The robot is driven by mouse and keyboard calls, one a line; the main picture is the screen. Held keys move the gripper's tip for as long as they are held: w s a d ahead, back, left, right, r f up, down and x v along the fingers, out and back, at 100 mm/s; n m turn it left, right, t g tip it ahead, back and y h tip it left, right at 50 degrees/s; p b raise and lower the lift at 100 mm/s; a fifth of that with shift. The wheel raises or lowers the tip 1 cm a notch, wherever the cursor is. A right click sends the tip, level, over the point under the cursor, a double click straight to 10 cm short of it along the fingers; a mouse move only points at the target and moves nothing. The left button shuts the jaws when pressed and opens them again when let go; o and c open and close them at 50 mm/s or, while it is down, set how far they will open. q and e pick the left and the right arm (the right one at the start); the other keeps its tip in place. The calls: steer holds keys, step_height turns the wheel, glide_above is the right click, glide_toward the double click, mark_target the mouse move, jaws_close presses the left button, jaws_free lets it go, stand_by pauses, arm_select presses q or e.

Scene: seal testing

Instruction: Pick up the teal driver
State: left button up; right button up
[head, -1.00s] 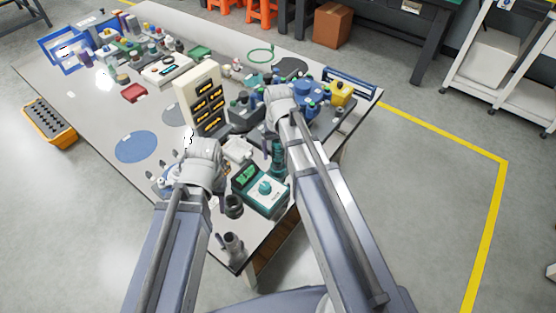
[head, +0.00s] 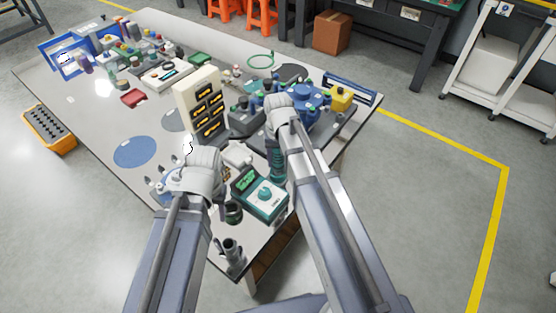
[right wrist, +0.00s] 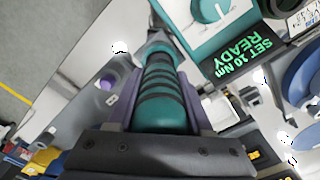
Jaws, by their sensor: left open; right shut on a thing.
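The teal driver (right wrist: 163,98) has a teal grip with dark bands and lies between the two fingers of my right gripper (right wrist: 158,88), which is shut on it. In the head view the driver (head: 277,166) shows below my right wrist, just right of the teal controller (head: 261,193). The controller also fills the top of the right wrist view (right wrist: 205,25), its display reading "SET 10 Nm READY". I cannot tell how far the driver is above the table. My left gripper (head: 190,172) is open over the table left of the controller; its fingertips are mostly hidden.
A cream rack with yellow-and-black items (head: 200,105) stands behind my grippers. A blue round-bodied fixture (head: 303,97) and a yellow block (head: 341,97) are at the right. Dark cylindrical holders (head: 232,250) stand near the front corner. The table's left middle is mostly clear.

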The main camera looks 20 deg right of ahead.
jaws_close()
arm_select(q)
steer(key=shift+r, duration=0.15)
arm_select(e)
steer(key=shift+r, duration=0.1)
